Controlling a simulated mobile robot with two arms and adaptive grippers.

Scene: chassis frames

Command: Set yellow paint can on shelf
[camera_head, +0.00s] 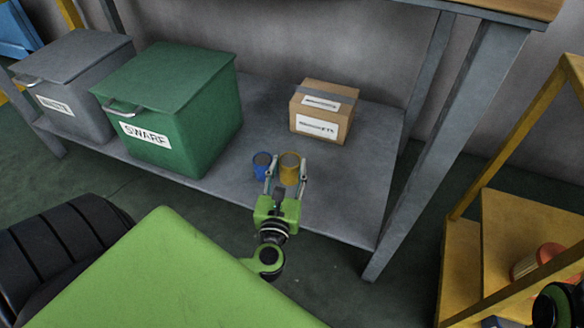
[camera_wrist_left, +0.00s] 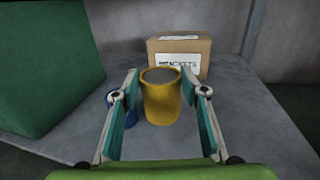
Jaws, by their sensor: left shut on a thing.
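The yellow paint can (camera_head: 290,165) is upright between the fingers of my left gripper (camera_head: 287,174), over the front part of the grey lower shelf (camera_head: 345,205). The left wrist view shows the can (camera_wrist_left: 161,98) with its grey top, between the teal finger pads (camera_wrist_left: 162,115). My left gripper is shut on it. I cannot tell whether the can's base touches the shelf. A blue can (camera_head: 262,163) stands just left of it, partly hidden behind the left finger in the wrist view. My right gripper's fingers are not in view.
A cardboard box (camera_head: 323,110) stands behind the can. A green swarf bin (camera_head: 175,105) and a grey bin (camera_head: 75,75) stand to the left. A table leg (camera_head: 448,150) rises at the right. A yellow rack (camera_head: 510,225) holds items at the right edge. The shelf right of the can is bare.

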